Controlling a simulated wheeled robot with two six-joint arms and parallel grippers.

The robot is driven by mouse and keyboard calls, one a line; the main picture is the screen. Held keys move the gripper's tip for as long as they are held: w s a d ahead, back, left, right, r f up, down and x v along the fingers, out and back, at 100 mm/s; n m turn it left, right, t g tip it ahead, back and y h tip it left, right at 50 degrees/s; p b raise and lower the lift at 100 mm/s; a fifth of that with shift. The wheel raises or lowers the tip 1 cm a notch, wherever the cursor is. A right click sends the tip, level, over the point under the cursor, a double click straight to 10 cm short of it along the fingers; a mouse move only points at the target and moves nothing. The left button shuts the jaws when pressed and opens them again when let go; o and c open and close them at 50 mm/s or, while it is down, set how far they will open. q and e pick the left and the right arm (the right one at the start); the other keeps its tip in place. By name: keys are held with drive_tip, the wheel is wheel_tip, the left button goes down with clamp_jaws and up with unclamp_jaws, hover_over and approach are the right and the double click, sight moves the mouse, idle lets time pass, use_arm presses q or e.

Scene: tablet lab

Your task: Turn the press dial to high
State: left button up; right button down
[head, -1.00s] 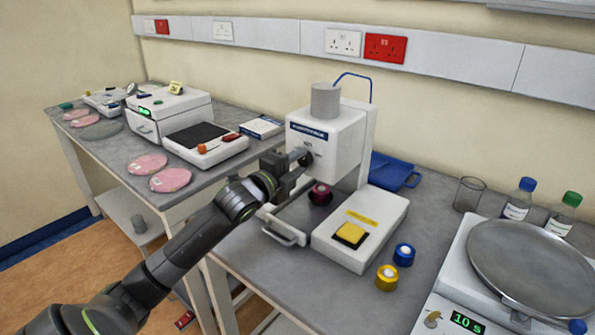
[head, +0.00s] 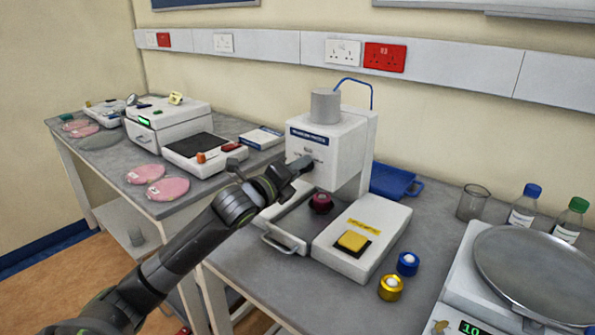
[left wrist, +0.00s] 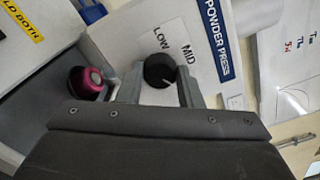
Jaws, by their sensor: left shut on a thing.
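The powder press (head: 326,140) is a white machine on the near bench. Its dial, a black round knob with a pale pointer line, shows in the left wrist view (left wrist: 159,70). The labels LOW and MID stand beside it; no HIGH label is visible there. The pointer line points toward the lower right of that picture, away from LOW. My left gripper (head: 303,165) is at the press front, its fingers on both sides of the dial in the left wrist view (left wrist: 160,88), shut on it. In the head view the gripper hides the dial. My right gripper is not in view.
A dark red knob-like piece (head: 321,203) sits below the dial. The press base has a yellow button (head: 352,241) and a front handle (head: 283,243). Blue (head: 408,264) and gold (head: 391,288) capped pieces stand to the right, near a balance pan (head: 535,275).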

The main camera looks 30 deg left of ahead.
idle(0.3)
use_arm(q)
drive_tip(key=o, duration=1)
drive_tip(key=shift+c, duration=0.2)
drive_tip(key=s+a+p, duration=0.1)
drive_tip(key=s+p, duration=0.3)
drive_tip(key=s, duration=1.3)
drive_tip(key=shift+s+a+p, duration=0.15)
drive_tip(key=shift+a+p, duration=0.05)
drive_tip(key=shift+p, duration=0.15)
